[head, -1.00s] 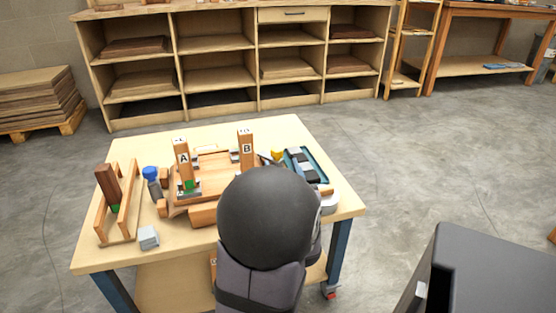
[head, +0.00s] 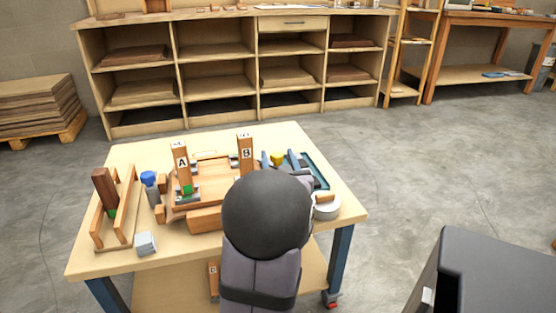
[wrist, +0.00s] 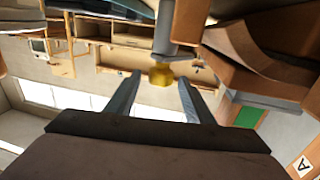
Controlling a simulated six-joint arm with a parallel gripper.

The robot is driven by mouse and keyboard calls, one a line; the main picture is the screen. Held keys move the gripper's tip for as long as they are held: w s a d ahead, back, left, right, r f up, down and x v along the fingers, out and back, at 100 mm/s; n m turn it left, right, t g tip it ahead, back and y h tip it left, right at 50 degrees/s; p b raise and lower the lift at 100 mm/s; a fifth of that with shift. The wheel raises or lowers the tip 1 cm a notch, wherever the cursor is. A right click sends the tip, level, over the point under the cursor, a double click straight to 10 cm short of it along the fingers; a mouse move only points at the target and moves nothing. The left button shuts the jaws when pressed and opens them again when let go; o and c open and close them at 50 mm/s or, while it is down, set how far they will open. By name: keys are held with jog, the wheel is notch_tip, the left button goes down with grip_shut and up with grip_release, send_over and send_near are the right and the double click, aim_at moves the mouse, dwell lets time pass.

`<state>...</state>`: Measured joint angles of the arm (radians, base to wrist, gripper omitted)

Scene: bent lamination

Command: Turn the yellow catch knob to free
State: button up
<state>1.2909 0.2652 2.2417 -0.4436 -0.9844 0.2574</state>
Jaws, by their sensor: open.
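The yellow catch knob (head: 277,158) shows at the right of the wooden fixture (head: 215,182), close to post B (head: 245,152). In the wrist view the yellow knob (wrist: 160,75) sits at the end of a grey shaft. My gripper (wrist: 158,82) is open, one finger on each side of the knob in that view. Gaps show between the knob and both fingers, and I cannot tell how deep the knob is between them. In the head view my arm hides part of the fixture. Post A (head: 181,165) stands at the fixture's left.
A teal tray (head: 318,172) and a white round dish (head: 326,205) lie to the right. A blue-capped bottle (head: 149,183), a grey block (head: 146,243) and a wooden rack (head: 125,205) stand to the left.

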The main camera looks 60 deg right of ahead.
jog(key=c, duration=1.1)
jog(key=shift+o, duration=0.3)
jog(key=shift+w+a+m+g+h+b, duration=0.1)
jog(key=shift+w+m+g+h+b, duration=0.05)
jog(key=shift+m+g+h+b, duration=0.55)
jog(key=shift+g+b, duration=0.1)
jog(key=shift+w+r+m+g+h+b, duration=0.15)
jog(key=shift+m+g+h+b, duration=0.2)
jog(key=shift+m+g+h, duration=0.45)
jog(key=shift+g+y, duration=0.4)
jog(key=o, duration=1)
